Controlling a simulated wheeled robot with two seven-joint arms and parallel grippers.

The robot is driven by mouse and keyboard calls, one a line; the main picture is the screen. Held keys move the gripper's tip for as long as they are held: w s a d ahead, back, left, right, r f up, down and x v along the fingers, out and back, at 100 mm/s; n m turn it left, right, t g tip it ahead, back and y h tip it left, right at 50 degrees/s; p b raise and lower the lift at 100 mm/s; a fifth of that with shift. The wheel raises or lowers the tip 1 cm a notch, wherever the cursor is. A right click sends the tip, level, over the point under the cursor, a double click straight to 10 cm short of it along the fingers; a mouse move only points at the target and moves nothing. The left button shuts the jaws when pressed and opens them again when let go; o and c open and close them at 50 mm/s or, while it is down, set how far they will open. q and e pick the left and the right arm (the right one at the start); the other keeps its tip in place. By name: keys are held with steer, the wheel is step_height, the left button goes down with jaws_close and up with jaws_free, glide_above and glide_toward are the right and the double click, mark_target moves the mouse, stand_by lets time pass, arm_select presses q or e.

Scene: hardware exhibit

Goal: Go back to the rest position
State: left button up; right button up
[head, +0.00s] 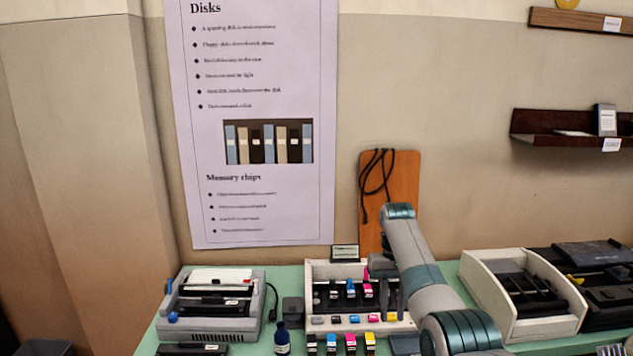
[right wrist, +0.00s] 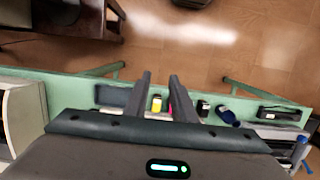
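My right arm (head: 420,270) rises from the lower right in the head view, in front of the white printer box and the table's back area. My right gripper (right wrist: 160,76) shows clearly in the right wrist view. Its two dark fingers are apart with nothing held between them. My left gripper is in neither view.
The green table (head: 285,275) holds a grey printer (head: 212,300), a white box (head: 318,272) of ink cartridges, a blue bottle (head: 282,338), a front row of small cartridges and a cream open case (head: 490,270). A brown board (head: 404,180) leans on the wall behind. Tiled floor lies beyond the table's edge.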

steer(key=s+d+f+b, duration=0.15)
steer(key=s+f, duration=0.25)
steer(key=f, duration=1)
steer(key=s+d+f+t+b, duration=0.15)
steer(key=s+f, duration=0.35)
steer(key=f, duration=0.9)
steer(key=s+d+f+b, duration=0.15)
steer(key=s+f, duration=0.25)
steer(key=f, duration=1.1)
steer(key=s+d+f+b, duration=0.1)
steer(key=s+f+b, duration=0.3)
steer(key=s+f, duration=1.6)
steer(key=s+f+b, duration=0.1)
steer(key=s+f, duration=0.4)
steer(key=s, duration=0.7)
steer(key=s+f+n+t+b, duration=0.1)
steer(key=s+f, duration=0.4)
steer(key=s, duration=0.7)
steer(key=s+d+f+n+b, duration=0.1)
steer(key=s+f, duration=0.5)
steer(key=s, duration=0.7)
steer(key=shift+t+b, duration=0.35)
steer(key=shift+b, duration=0.2)
